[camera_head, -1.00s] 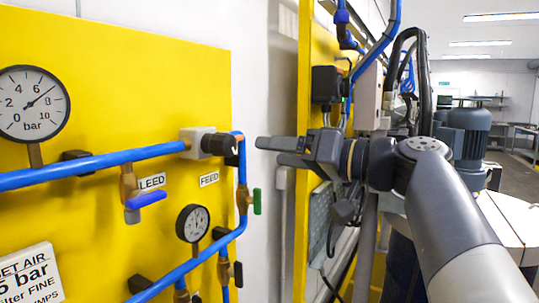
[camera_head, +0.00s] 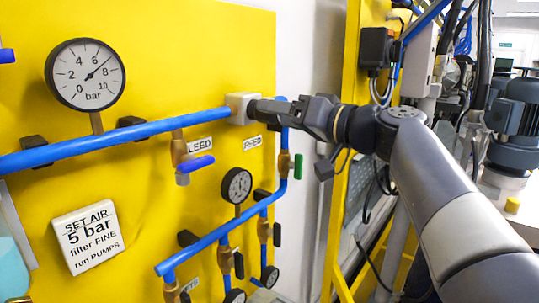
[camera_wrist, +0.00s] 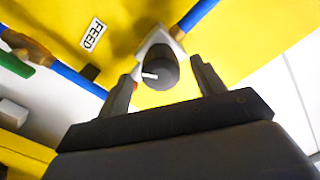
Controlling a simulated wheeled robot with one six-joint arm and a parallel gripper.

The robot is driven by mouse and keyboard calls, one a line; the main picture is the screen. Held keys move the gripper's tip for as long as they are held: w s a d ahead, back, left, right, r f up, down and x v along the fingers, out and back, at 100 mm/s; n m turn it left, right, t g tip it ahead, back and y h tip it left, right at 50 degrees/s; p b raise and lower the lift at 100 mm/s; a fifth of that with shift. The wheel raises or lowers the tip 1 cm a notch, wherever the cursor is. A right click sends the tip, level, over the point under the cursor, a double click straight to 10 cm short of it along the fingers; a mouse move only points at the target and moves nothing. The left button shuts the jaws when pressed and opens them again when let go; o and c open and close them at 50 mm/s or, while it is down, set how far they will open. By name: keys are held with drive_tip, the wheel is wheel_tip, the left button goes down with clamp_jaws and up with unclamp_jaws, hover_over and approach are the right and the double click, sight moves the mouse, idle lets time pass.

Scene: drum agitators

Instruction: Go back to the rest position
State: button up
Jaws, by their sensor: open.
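My gripper (camera_head: 268,110) is at the right end of the upper blue pipe in the head view, in front of a pale regulator block (camera_head: 238,104). In the wrist view my gripper (camera_wrist: 166,84) is open, with its two dark fingers apart. A round black knob with a white mark (camera_wrist: 160,68) shows between the fingertips. I cannot tell whether either finger touches it. In the head view the knob is mostly hidden by the fingers.
A yellow panel (camera_head: 210,45) carries a large gauge (camera_head: 85,74) with its needle between 6 and 8, a blue-handled valve (camera_head: 195,164), a green-handled valve (camera_head: 296,167), a small gauge (camera_head: 237,185) and a note (camera_head: 88,237) reading "SET AIR 5 bar". Free floor is barely visible.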

drive_tip(key=shift+x, duration=0.85)
drive_tip(key=shift+d, duration=0.1)
